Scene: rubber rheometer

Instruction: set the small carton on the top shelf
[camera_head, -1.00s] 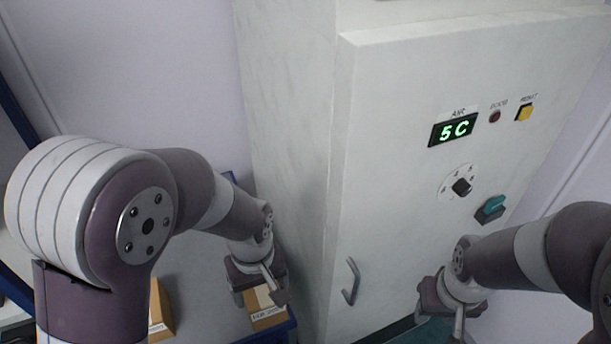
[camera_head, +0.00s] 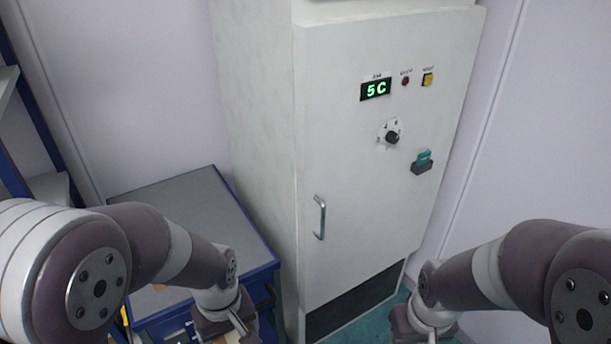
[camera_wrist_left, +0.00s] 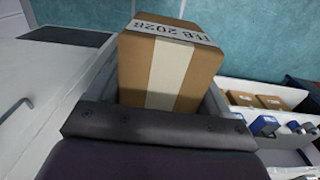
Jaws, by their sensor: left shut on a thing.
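The small carton (camera_wrist_left: 200,75) is a brown box with a pale tape strip and a printed label, partly upside down in the left wrist view. My left gripper (camera_wrist_left: 160,95) is shut on it, with a finger along each side. In the head view my left gripper (camera_head: 228,330) is at the bottom edge, in front of the blue-framed cabinet, and the carton is not clearly visible there. My right gripper (camera_head: 425,335) is at the bottom edge in front of the white cabinet; its fingertips are cut off. Part of a shelf unit (camera_head: 40,188) with a blue upright shows at the far left.
A tall white cabinet (camera_head: 350,170) with a green display and a door handle stands in the middle. A grey-topped blue cabinet (camera_head: 185,215) stands left of it. The left wrist view shows a white drawer or tray (camera_wrist_left: 265,85) holding brown cartons and blue items.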

